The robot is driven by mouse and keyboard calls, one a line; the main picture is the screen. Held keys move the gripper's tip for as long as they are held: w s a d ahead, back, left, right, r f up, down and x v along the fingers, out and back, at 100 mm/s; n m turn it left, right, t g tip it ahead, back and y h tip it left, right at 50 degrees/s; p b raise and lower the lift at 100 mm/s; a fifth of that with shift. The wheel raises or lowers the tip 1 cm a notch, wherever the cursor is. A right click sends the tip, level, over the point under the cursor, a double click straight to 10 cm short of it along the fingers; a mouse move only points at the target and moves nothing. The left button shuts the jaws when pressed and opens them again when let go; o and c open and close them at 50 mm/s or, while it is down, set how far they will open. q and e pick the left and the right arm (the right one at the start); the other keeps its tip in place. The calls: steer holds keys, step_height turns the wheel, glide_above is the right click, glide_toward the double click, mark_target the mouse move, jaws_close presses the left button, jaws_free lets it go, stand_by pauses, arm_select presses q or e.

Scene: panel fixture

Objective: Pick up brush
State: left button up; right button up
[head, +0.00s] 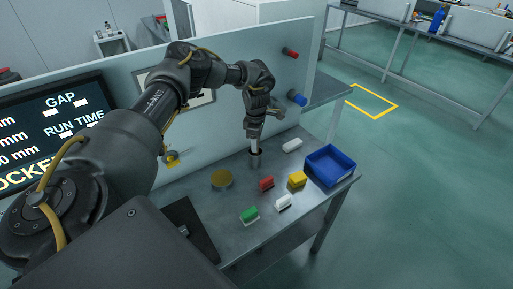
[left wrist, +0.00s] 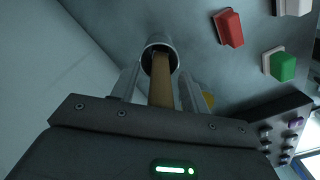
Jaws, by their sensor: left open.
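A tan handle, seemingly the brush (left wrist: 162,85), shows in the left wrist view, with one end in the mouth of a grey metal cup (left wrist: 160,47). The brush's bristles are not visible. My left gripper (left wrist: 158,92) is open, with one finger on each side of the handle; I cannot tell whether either touches it. In the head view my left gripper (head: 256,133) points down just above the cup (head: 255,160) on the metal table, and the brush is hidden or too small to make out. My right gripper is not in view.
A red block (head: 266,184), a yellow block (head: 297,179), a green block (head: 249,215) and white blocks (head: 283,202) lie right of and in front of the cup. A blue bin (head: 330,165) stands at the table's right end. An upright panel (head: 300,75) rises behind.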

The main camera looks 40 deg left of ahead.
arm_select(q)
steer(key=shift+c, duration=0.4)
jaws_close()
steer(key=shift+r, duration=0.1)
steer(key=shift+r, duration=0.35)
step_height(320, 180, up, 8)
steer(key=b, duration=0.2)
steer(key=shift+r+b, duration=0.2)
steer(key=shift+b, duration=0.1)
steer(key=shift+r, duration=0.4)
